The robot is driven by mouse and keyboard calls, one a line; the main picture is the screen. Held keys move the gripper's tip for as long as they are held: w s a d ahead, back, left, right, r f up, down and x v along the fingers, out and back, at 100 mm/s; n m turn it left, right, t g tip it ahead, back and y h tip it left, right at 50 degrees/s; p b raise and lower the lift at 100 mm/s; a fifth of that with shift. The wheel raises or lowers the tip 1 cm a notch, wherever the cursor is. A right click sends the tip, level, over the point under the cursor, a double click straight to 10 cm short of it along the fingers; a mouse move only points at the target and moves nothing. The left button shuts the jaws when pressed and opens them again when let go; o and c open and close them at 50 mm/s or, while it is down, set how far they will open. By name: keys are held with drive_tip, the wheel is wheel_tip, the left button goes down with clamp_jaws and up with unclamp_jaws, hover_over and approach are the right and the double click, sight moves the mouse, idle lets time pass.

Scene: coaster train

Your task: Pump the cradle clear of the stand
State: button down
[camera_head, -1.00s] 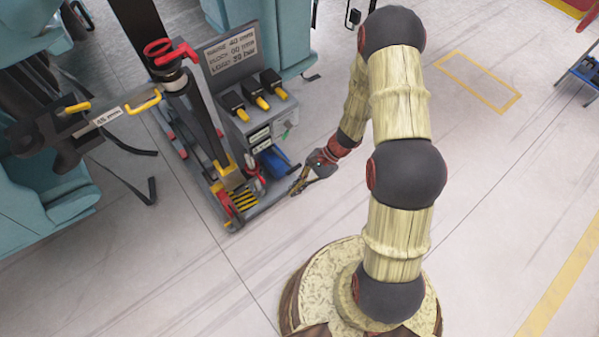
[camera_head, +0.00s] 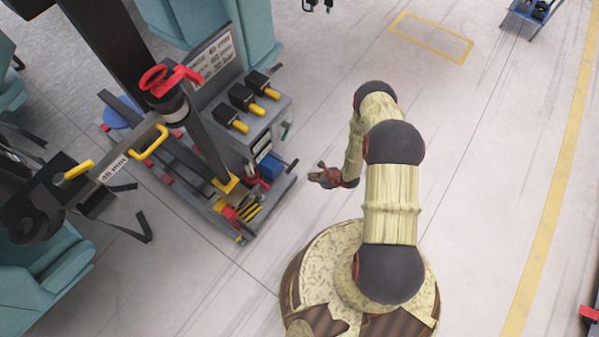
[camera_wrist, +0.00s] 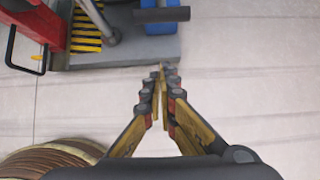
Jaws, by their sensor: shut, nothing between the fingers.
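A red cradle (camera_head: 168,82) tops an upright dark jack column (camera_head: 203,143) on a wheeled grey cart (camera_head: 218,228). I cannot tell whether the cradle touches the dark assembly around it; no separate stand can be made out with certainty. A blue unit (camera_head: 268,165) with a dark bar-like part sits low on the cart's near right side; it also shows at the top of the wrist view (camera_wrist: 160,22). My gripper (camera_head: 318,177) is shut and empty, over open floor right of the cart. In the wrist view its fingertips (camera_wrist: 163,68) meet near the cart's edge.
A labelled sign (camera_head: 213,55) and several black units with yellow handles (camera_head: 240,98) stand on the cart. A dark arm marked 45 mm (camera_head: 112,168) reaches in from the left, beside teal car bodies (camera_head: 40,270).

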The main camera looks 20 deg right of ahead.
drive_tip(key=b+x, duration=0.5)
drive_tip(key=x, duration=0.5)
drive_tip(key=shift+w+a+r, duration=0.2)
drive_tip(key=shift+w+r, duration=0.1)
drive_tip(key=shift+r, duration=0.3)
drive_tip(key=shift+w+a+r, duration=0.25)
drive_tip(key=shift+r, duration=0.3)
drive_tip(key=shift+w+a+r, duration=0.2)
drive_tip(key=shift+w+r, duration=0.1)
drive_tip(key=shift+r, duration=0.3)
